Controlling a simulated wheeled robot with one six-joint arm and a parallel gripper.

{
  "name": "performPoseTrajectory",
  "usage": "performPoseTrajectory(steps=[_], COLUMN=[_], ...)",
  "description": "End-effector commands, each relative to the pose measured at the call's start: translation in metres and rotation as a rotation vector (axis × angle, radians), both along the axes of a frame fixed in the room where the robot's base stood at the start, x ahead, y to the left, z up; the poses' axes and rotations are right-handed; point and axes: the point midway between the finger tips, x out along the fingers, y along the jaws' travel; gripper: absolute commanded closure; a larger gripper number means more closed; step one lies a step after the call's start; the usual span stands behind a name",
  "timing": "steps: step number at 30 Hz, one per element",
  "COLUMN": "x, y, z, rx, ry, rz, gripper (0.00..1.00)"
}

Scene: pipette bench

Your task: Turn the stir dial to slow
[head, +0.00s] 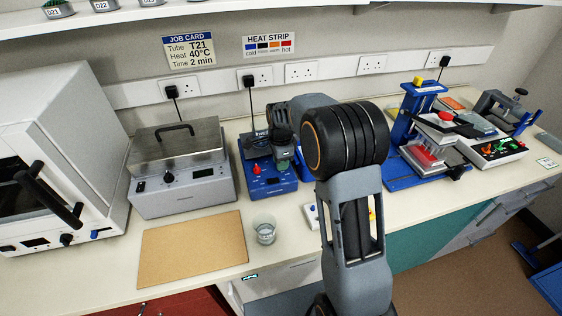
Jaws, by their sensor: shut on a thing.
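A blue bench unit (258,187) stands at the back of the bench, left of my forearm. It has a red knob (257,169) on its left side and small controls along its front. My gripper (281,153) is over the right part of this unit, small and dark in the head view. It is shut on what appears to be the stir dial, which is mostly hidden by the fingers. The dial's pointer and markings cannot be read from here.
A grey heated box (185,195) and a white oven (50,150) stand to the left. A glass beaker (264,229) stands beside a tan board (193,249) in front. A blue-framed press (403,125) is at the right. My arm hides the bench middle.

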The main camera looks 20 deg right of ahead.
Motion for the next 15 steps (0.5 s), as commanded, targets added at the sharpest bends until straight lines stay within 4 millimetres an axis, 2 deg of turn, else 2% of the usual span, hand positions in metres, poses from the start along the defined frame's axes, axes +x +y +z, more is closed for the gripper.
performPoseTrajectory(steps=[15], x=[0.0006], y=[-0.0001], z=[0.001], rx=[0.0], ry=[-0.003], rz=[-0.038], gripper=[0.97])
